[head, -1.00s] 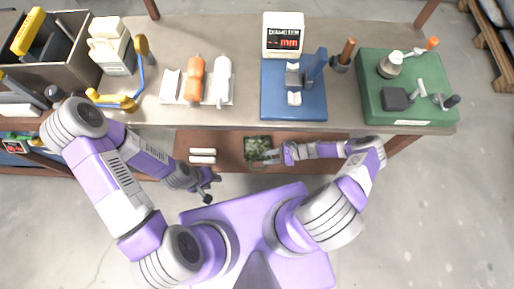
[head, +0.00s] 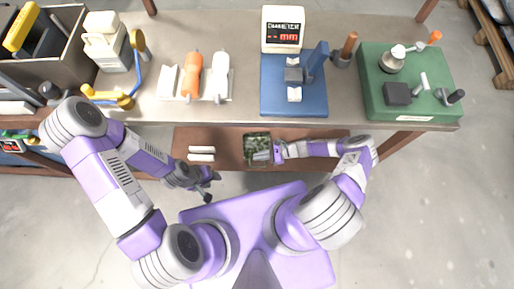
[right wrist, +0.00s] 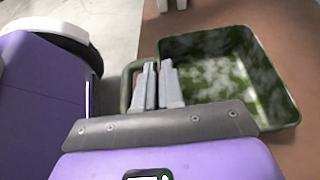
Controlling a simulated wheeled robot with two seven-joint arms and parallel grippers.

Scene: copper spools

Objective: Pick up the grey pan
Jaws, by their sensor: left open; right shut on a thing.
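The pan (head: 258,138) is a square, open tray at the brown lower shelf under the bench; it looks dark green here, with mottled green and white inside. It also fills the upper right of the right wrist view (right wrist: 282,108), with a loop handle on its left side. My right gripper (head: 263,156) is at the pan's near right part in the head view. In the wrist view its two grey fingers (right wrist: 158,88) are close together at the handle, shut on it. I cannot tell whether the pan is clear of the shelf. My left gripper (head: 208,188) is open and empty, in front of the shelf.
Two white bars (head: 201,153) lie left of the pan on the lower shelf (head: 225,142). The bench top (head: 245,112) overhangs at the back, carrying spools, a blue fixture (head: 275,105) and a green board (head: 410,112). A bench leg stands right of my right arm.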

